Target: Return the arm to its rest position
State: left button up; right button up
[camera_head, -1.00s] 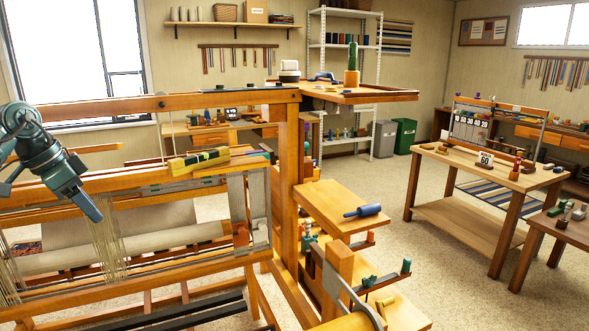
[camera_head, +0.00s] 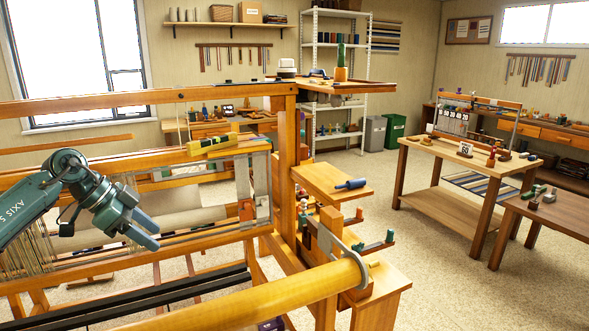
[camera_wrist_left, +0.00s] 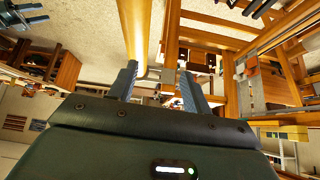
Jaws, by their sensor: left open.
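My left arm (camera_head: 85,190) comes in from the left in the head view, over the wooden floor loom (camera_head: 287,150). Its left gripper (camera_head: 150,236) hangs in front of the loom's warp and heddle area, fingers pointing right and down. In the left wrist view the two fingers of this gripper (camera_wrist_left: 159,72) stand apart with nothing held between them. The loom's round front beam (camera_wrist_left: 137,30) shows beyond the fingers there, and it also shows in the head view (camera_head: 250,300).
A yellow block (camera_head: 209,146) rests on the loom's upper rail. A wooden table (camera_head: 470,160) with a small loom stands at right. Open carpet lies between.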

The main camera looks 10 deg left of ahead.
pick_arm(q)
jog(key=s+d+f+m+t+h, duration=0.1)
jog(key=s+d+f+t+h, duration=0.2)
jog(key=d, duration=0.6)
jog(key=s+d+f+m+h, duration=0.1)
jog(key=d+f+h, duration=0.3)
jog(key=d, duration=0.4)
jog(key=s+d+f+m+t+h, duration=0.1)
jog(key=s+d+f+t+h, duration=0.2)
jog(key=d, duration=0.6)
jog(key=s+a+f+n+y, duration=0.2)
jog(key=s+f+n+y, duration=0.4)
jog(key=s+f, duration=0.4)
jog(key=s+a+f+n+y, duration=0.2)
jog(key=s+f+n+y, duration=0.4)
jog(key=s+f, duration=0.4)
jog(key=shift+s+a+f+t+y, duration=0.2)
jog(key=shift+a+f+t+y, duration=0.25)
jog(key=shift+f, duration=0.5)
